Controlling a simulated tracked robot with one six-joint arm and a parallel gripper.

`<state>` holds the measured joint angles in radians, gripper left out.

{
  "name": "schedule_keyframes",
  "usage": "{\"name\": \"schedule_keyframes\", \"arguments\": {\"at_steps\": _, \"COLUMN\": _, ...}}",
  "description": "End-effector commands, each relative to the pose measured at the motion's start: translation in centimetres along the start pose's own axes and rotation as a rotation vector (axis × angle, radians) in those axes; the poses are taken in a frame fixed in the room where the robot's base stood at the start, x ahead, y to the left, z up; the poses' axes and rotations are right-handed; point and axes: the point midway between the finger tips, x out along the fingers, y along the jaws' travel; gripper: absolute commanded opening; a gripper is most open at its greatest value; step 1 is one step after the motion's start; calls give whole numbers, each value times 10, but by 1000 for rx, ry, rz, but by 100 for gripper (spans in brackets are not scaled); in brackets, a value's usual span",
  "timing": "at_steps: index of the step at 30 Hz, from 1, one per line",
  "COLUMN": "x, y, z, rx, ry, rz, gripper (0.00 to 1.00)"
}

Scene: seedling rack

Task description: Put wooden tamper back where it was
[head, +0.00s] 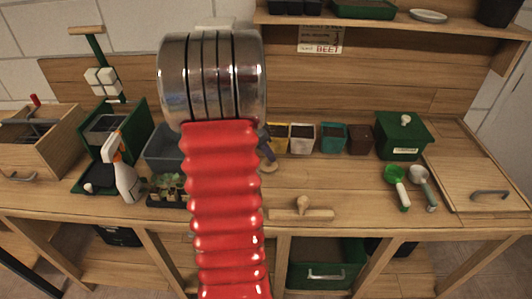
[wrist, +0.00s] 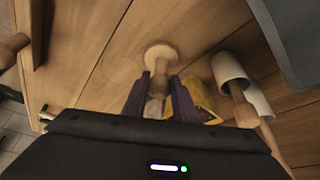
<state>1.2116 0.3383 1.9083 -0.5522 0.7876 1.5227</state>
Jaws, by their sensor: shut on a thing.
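The wooden tamper (wrist: 160,58) has a pale round disc and a narrow handle. My gripper (wrist: 157,98) is shut on the handle, with a dark purple finger on each side. The disc points away from the wrist camera, over the wooden bench top; I cannot tell whether it touches the wood. A faint round outline (wrist: 121,69) shows on the bench just left of the disc. In the head view my red arm hides most of the gripper (head: 267,150); a bit of the tamper (head: 269,168) shows at its right edge.
A row of small pots (head: 302,138) stands behind and right of the gripper. A wooden piece with a knob (head: 302,213) lies near the front edge. A spray bottle (head: 122,172) and seedling tray (head: 167,190) are left. Bench between the pots and front edge is mostly clear.

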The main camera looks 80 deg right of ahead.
Motion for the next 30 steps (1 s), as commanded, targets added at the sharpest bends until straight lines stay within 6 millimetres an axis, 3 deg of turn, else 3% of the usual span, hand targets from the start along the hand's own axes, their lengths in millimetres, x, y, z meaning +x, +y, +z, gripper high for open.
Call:
{"name": "schedule_keyframes", "arguments": {"at_steps": 3, "x": 2, "y": 0, "z": 0, "rx": 0, "ry": 0, "rz": 0, "gripper": 8}}
{"name": "schedule_keyframes", "arguments": {"at_steps": 4, "x": 2, "y": 0, "z": 1, "rx": 0, "ry": 0, "rz": 0, "gripper": 26}}
{"name": "schedule_keyframes", "arguments": {"at_steps": 12, "x": 2, "y": 0, "z": 0, "rx": 1, "ry": 0, "rz": 0, "gripper": 44}}
{"name": "schedule_keyframes", "arguments": {"at_steps": 23, "x": -4, "y": 0, "z": -1, "rx": 2, "ry": 1, "rz": 0, "gripper": 44}}
{"name": "schedule_keyframes", "arguments": {"at_steps": 30, "x": -32, "y": -1, "z": -2, "rx": 2, "ry": 2, "rz": -4, "gripper": 44}}
